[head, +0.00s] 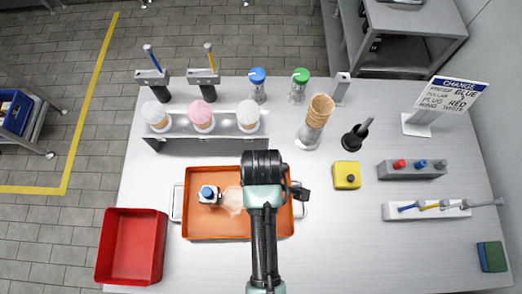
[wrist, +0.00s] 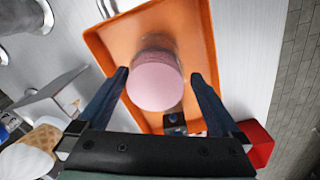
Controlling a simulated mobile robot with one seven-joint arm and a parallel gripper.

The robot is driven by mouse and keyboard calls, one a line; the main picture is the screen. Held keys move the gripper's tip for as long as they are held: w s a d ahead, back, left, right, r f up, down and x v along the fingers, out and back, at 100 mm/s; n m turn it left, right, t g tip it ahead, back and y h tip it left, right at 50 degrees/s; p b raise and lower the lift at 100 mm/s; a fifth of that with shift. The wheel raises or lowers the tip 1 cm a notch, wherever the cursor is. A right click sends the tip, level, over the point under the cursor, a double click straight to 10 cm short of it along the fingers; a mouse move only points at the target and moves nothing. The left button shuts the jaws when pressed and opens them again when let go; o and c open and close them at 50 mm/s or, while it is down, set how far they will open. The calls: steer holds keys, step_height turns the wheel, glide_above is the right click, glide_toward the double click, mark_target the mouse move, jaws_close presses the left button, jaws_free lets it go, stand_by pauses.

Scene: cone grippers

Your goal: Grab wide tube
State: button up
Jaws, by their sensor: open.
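A wide, round tube-like thing (wrist: 155,84) with a pink end face and a clear-looking side shows in the wrist view over the orange tray (wrist: 105,45). I take it for the wide tube. In the head view a pale, see-through shape (head: 232,201) on the tray (head: 215,233) may be the same thing, partly hidden by my arm. My gripper (wrist: 160,76) is open, its two dark fingers on either side of the pink end with gaps showing. In the head view my arm covers most of the gripper.
A blue-topped block (head: 208,194) sits on the tray, left of the pale shape. A red bin (head: 132,246) stands at the left. Behind are a rack (head: 180,128) of ice-cream cones, a cone stack (head: 316,120) and two capped shakers. A yellow block (head: 346,175) lies right.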

steer(key=shift+w+f+p, duration=0.15)
steer(key=shift+f+p, duration=0.05)
steer(key=shift+f, duration=1.45)
steer(key=shift+w+f+p, duration=0.1)
steer(key=shift+f+p, duration=0.05)
steer(key=shift+f, duration=1.45)
steer(key=shift+c, duration=0.2)
steer(key=c, duration=1.1)
